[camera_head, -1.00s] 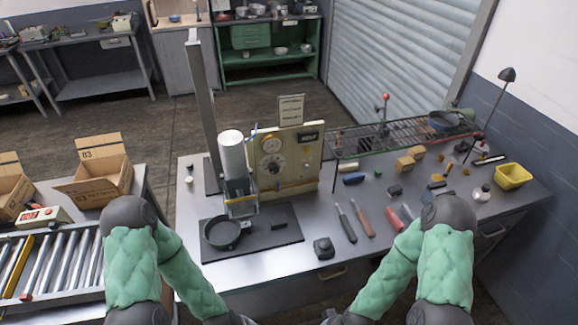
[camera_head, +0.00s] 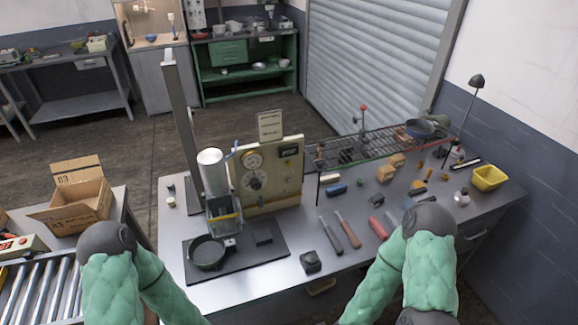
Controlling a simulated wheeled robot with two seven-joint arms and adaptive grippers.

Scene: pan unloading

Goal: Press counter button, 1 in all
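A small pale box with red parts on its top (camera_head: 24,246), which looks like the counter, sits at the left edge of the view, beside the roller conveyor (camera_head: 58,292). It is partly cut off by the frame edge, and I cannot make out its button clearly. My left arm, in green padding, stands just right of the box and conveyor and bends down toward the bottom edge. My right arm stands at the lower right in front of the workbench. Both grippers are out of view below the frame.
An open cardboard box (camera_head: 75,207) stands behind the conveyor. The workbench (camera_head: 345,275) holds a press machine with a dial panel (camera_head: 268,178), a black pan (camera_head: 208,253) on a dark mat, several hand tools and a yellow bin (camera_head: 489,178). A floor gap separates conveyor and bench.

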